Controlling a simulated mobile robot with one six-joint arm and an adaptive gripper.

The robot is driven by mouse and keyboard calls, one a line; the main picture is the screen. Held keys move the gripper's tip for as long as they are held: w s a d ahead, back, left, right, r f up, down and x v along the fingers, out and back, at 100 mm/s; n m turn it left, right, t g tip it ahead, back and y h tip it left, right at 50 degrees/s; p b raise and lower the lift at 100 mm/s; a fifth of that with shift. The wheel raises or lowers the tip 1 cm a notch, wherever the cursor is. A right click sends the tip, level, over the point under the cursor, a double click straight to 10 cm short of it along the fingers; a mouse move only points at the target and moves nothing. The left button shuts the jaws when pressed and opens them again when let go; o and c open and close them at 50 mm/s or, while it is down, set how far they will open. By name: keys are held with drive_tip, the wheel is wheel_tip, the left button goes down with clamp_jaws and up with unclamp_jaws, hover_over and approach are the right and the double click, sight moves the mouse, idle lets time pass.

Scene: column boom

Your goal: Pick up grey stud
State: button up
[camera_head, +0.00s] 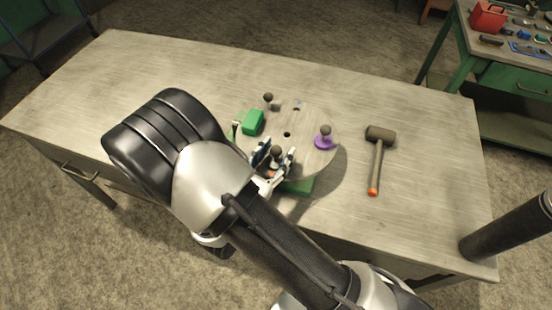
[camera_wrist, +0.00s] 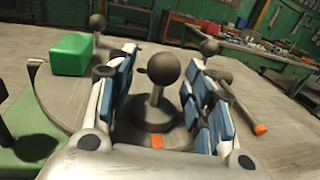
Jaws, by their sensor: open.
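A stud with a dark ball top and a dark grey base (camera_wrist: 152,122) stands upright on a round disc (camera_head: 305,122) on the workbench. It also shows in the head view (camera_head: 277,151). My gripper (camera_head: 275,160) is open, with one blue-padded finger on each side of this stud. In the wrist view a gap shows between the stud's ball and both fingers; whether its base touches a finger I cannot tell. An orange-red patch lies just in front of the base.
A green block (camera_head: 253,122) and another dark-topped stud (camera_head: 268,98) are at the disc's back left. A purple-based stud (camera_head: 324,139) is at its right. A mallet (camera_head: 378,155) lies right of the disc. The bench's far left is clear.

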drive_tip(key=shift+c, duration=0.5)
clamp_jaws()
